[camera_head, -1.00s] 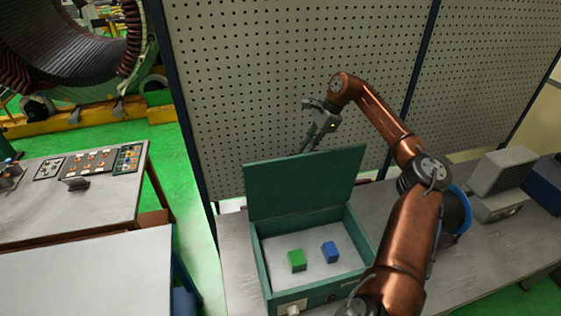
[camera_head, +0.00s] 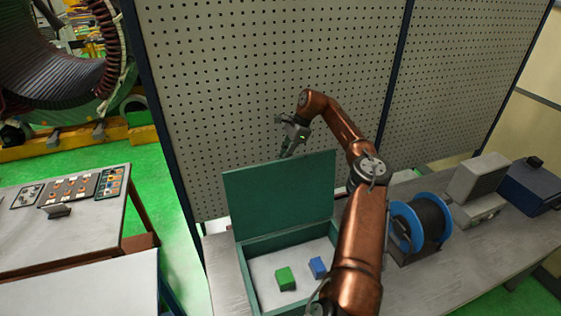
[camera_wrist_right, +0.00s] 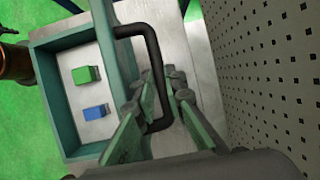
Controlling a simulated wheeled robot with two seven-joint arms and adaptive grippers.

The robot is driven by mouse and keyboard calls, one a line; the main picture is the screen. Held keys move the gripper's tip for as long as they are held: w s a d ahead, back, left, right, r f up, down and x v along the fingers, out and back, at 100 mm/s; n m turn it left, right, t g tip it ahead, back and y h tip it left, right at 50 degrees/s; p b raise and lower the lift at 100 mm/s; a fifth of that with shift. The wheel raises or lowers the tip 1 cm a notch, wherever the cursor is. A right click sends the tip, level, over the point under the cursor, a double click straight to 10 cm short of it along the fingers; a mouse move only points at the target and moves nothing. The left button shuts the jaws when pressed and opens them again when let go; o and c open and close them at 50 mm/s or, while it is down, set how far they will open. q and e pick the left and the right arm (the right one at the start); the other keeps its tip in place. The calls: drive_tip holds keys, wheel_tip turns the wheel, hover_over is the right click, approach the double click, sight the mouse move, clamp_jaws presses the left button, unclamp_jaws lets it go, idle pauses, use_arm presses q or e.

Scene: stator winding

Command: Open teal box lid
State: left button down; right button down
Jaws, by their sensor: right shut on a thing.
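The teal box (camera_head: 247,277) stands on the workbench with its lid (camera_head: 280,196) raised upright at the back. Its inside is exposed, with a green block (camera_head: 285,278) and a blue block (camera_head: 318,267) on the pale floor. My right gripper (camera_head: 290,146) is behind the top of the lid in the head view. In the right wrist view my right gripper (camera_wrist_right: 168,103) is shut on the black lid handle (camera_wrist_right: 154,62). The wrist view also shows the box rim (camera_wrist_right: 52,100) and both blocks. My left gripper is not in view.
A blue cable spool (camera_head: 405,226) stands right of my right arm, with grey (camera_head: 478,178) and dark blue (camera_head: 530,186) boxes beyond it. A pegboard wall (camera_head: 270,80) rises close behind the lid. A separate table (camera_head: 85,235) stands at the left.

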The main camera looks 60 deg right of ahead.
drive_tip(key=c, duration=2)
unclamp_jaws()
drive_tip(key=shift+f, duration=0.85)
drive_tip(key=shift+o, duration=0.2)
drive_tip(key=v, duration=0.3)
drive_tip(key=w+v, duration=0.1)
drive_tip(key=v, duration=0.1)
drive_tip(key=shift+d+r, duration=0.4)
drive_tip(key=shift+r, duration=0.05)
drive_tip(key=a+v, duration=0.1)
drive_tip(key=v, duration=0.7)
drive_tip(key=shift+s, duration=0.3)
